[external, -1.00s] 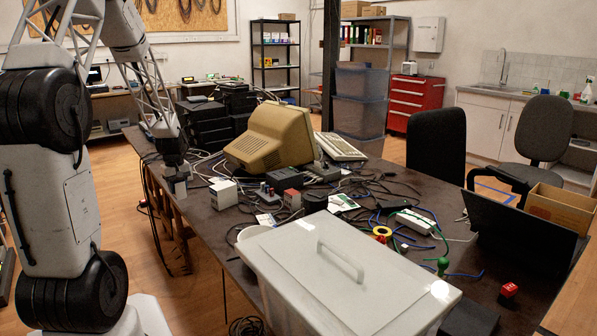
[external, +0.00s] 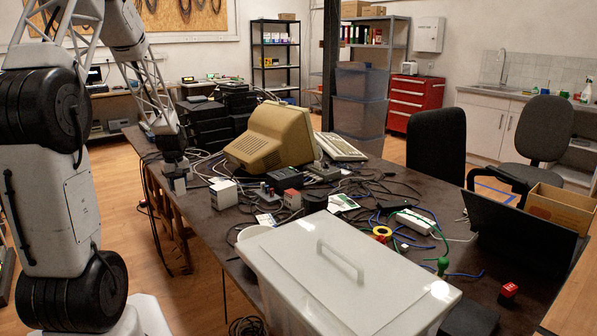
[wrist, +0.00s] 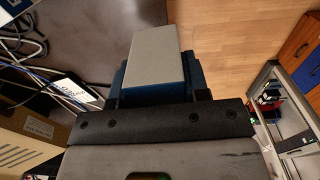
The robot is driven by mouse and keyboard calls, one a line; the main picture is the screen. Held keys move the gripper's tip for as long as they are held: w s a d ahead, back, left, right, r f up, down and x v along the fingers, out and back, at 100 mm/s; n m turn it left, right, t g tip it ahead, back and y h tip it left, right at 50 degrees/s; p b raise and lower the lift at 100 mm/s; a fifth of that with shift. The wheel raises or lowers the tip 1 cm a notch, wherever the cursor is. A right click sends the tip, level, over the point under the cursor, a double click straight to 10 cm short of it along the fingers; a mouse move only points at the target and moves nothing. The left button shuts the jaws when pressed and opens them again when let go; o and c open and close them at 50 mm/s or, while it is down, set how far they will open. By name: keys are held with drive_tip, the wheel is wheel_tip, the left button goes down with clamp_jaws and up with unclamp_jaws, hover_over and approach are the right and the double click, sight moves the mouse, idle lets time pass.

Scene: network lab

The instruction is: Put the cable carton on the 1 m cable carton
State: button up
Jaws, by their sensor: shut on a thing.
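My gripper (external: 175,168) is near the left edge of the table in the external view, pointing down. It is shut on a small carton (external: 179,186). In the wrist view the held carton (wrist: 154,57) shows a pale grey face and a dark blue side between the fingers. Whether it touches the table is not clear. A small white carton with a coloured side (external: 223,193) stands on the table to the right of my gripper. Its print is too small to read, so I cannot tell whether it is the 1 m cable carton.
A beige monitor (external: 270,138) stands right of my gripper, with black boxes (external: 209,124) behind. Loose cables and a red-topped box (external: 292,199) clutter the table. A large lidded bin (external: 340,275) is in front. Floor (wrist: 220,40) lies beyond the table edge.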

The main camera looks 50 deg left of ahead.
drive_tip(key=w+a+r, duration=0.2)
drive_tip(key=a+r, duration=0.4)
drive_tip(key=a, duration=0.5)
drive_tip(key=shift+w+a+r+m, duration=0.25)
drive_tip(key=shift+a+m, duration=0.05)
drive_tip(key=shift+w+a, duration=0.1)
drive_tip(key=w+a, duration=0.2)
drive_tip(key=a, duration=0.2)
drive_tip(key=w+a+f, duration=0.1)
drive_tip(key=w+a, duration=0.2)
drive_tip(key=a, duration=0.2)
drive_tip(key=w+a, duration=0.3)
drive_tip(key=a, duration=0.1)
drive_tip(key=shift+w+a+f, duration=0.1)
drive_tip(key=shift+a+f, duration=0.15)
drive_tip(key=shift+f, duration=0.15)
drive_tip(key=shift+f, duration=1.65)
drive_tip(key=shift+f, duration=0.15)
